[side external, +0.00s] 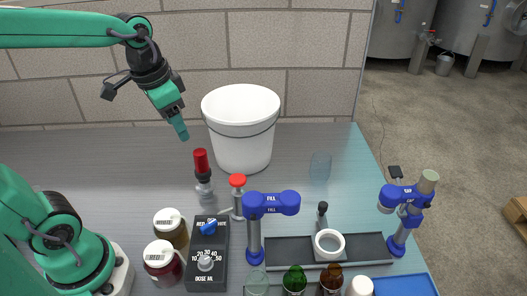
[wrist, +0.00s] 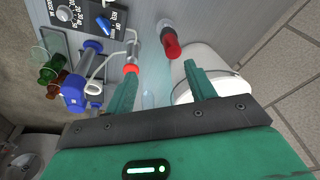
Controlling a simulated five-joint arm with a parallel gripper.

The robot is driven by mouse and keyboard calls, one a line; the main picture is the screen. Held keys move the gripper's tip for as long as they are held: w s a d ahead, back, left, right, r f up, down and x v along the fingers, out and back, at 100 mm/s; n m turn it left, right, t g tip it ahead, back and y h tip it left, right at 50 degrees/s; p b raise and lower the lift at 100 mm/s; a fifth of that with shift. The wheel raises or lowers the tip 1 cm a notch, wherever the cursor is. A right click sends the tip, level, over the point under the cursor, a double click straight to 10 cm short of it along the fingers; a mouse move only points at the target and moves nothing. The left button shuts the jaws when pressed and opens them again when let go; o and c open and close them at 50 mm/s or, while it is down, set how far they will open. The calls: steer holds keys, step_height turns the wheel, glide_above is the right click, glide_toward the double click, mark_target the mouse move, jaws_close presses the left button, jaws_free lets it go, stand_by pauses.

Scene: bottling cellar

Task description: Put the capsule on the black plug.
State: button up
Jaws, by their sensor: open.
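A red capsule-like piece (side external: 201,160) stands upright on a clear, shiny stem near the middle of the bench. It also shows in the wrist view (wrist: 171,46), ahead of my fingers and nearer the right one. A small black knob-topped piece (side external: 322,209) rises behind a white ring in the dark tray; I cannot tell for sure that it is the black plug. My gripper (side external: 180,131) hangs in the air above and left of the red piece. In the wrist view my gripper (wrist: 160,70) has its fingers wide apart with nothing between them.
A white bucket (side external: 241,135) stands close behind the red piece. A red-topped tap (side external: 238,183), a blue FILL post (side external: 254,230), a dose box (side external: 209,250) and two jars (side external: 163,262) crowd the front. A faint clear glass (side external: 320,167) stands on the open right side.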

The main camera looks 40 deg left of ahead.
steer(key=s+d+n+t, duration=0.1)
steer(key=s+n+t, duration=0.1)
steer(key=s, duration=0.4)
steer(key=shift+s+d+f+t, duration=0.15)
steer(key=shift+d+t, duration=0.15)
steer(key=shift+t, duration=0.2)
stand_by(0.8)
